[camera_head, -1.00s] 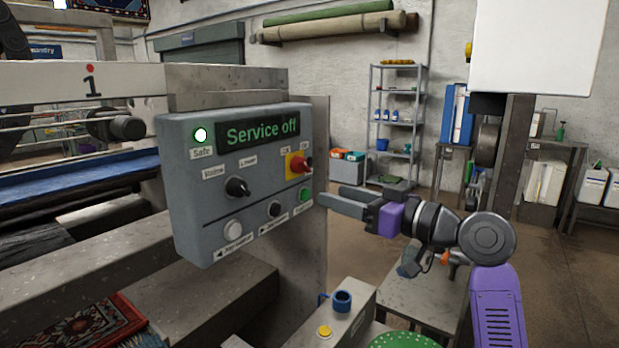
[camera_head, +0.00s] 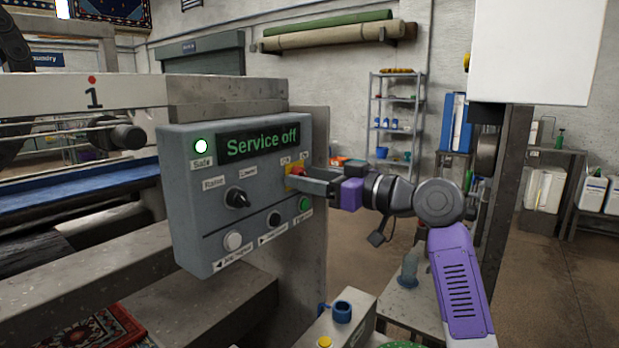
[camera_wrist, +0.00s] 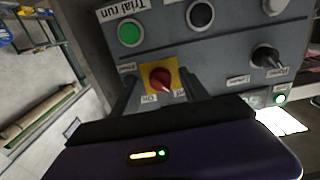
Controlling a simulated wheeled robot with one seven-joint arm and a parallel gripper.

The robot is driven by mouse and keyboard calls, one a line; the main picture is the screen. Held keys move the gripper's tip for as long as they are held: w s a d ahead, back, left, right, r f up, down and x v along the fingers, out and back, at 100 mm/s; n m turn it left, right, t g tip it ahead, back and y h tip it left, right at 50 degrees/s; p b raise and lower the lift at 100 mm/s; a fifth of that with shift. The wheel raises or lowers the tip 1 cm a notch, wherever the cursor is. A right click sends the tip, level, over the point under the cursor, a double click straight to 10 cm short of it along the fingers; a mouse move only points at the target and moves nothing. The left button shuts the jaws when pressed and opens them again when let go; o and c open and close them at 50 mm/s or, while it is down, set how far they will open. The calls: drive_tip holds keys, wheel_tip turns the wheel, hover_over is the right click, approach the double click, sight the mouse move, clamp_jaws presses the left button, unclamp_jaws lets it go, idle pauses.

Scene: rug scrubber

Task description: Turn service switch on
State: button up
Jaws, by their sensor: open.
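The service switch is a red rotary knob on a yellow plate on the grey control panel (camera_head: 185,190). In the wrist view the red knob (camera_wrist: 160,79) shows whole, with a label reading "On" and another partly hidden beside it. The panel's display (camera_head: 258,141) reads "Service off". My gripper (camera_head: 306,182) is at the panel's right side, in front of the switch, and hides part of it in the head view. In the wrist view the open fingers lie on either side of the knob. I cannot tell whether they touch it.
A lit green lamp (camera_head: 201,146) labelled Safe is beside the display. A grey post stands behind the panel's right edge.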

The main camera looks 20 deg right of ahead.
clamp_jaws()
drive_tip(key=shift+r+m+p, duration=0.1)
drive_tip(key=shift+m+p, duration=0.3)
drive_tip(key=shift+p, duration=0.05)
drive_tip(key=m+p, duration=0.3)
drive_tip(key=shift+r, duration=0.1)
drive_tip(key=m+p, duration=0.4)
drive_tip(key=shift+a+m, duration=0.1)
drive_tip(key=shift+m, duration=0.2)
drive_tip(key=shift+m+p, duration=3.6)
drive_tip(key=shift+m, duration=0.2)
drive_tip(key=shift+f, duration=0.2)
